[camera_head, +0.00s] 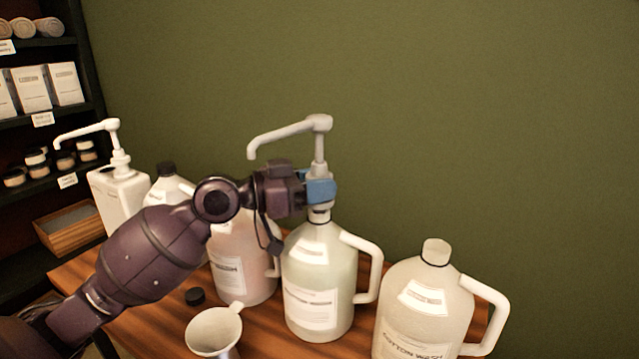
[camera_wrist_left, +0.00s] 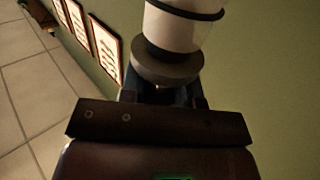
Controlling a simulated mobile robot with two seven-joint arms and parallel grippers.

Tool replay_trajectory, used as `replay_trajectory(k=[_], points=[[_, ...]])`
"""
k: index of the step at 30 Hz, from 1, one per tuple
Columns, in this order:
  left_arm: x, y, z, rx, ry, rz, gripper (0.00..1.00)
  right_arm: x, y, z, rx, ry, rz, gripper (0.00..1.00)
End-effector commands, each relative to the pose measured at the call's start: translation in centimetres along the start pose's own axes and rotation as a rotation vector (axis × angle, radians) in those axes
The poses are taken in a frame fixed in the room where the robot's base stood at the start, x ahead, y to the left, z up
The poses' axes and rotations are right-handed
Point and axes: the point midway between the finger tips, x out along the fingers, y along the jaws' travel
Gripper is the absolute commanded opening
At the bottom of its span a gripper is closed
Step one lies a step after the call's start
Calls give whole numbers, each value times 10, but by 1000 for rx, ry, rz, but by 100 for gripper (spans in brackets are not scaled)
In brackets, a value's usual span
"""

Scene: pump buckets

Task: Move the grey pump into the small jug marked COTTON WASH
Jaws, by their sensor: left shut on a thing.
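The grey pump (camera_head: 319,145) stands upright, with its spout pointing left, over the middle jug (camera_head: 318,265) of pale green liquid. My left gripper (camera_head: 320,190) is shut on the pump just above that jug's neck. I cannot tell whether the pump's lower end is seated in the neck or how much of its tube is inside. The jug marked COTTON WASH (camera_head: 425,300) stands at the right, with a pale cap-like top (camera_head: 437,252). The left wrist view shows a grey round collar (camera_wrist_left: 165,69) close to the jaws. My right gripper is not in view.
A pinkish jug (camera_head: 240,265) stands left of the middle jug. A white pump bottle (camera_head: 120,200) and a black-capped jug (camera_head: 166,186) stand further left. The space above the jugs is clear before the green wall.

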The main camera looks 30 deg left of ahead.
Motion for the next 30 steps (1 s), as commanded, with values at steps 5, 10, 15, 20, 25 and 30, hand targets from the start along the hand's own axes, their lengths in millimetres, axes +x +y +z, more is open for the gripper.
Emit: replay_trajectory(k=[5, 10, 15, 20, 25, 30], points=[[0, 0, -1, 1, 1, 0, 6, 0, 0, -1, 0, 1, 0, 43], [0, 0, -1, 1, 1, 0, 6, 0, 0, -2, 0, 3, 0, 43], [0, 0, 0, 0, 1, 0, 6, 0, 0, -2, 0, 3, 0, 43], [0, 0, 0, 0, 1, 0, 6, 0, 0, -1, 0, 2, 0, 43], [0, 0, 3, 0, 0, 0, 6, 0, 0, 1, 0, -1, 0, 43], [0, 0, 5, 0, 0, 0, 6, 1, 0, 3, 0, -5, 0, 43]])
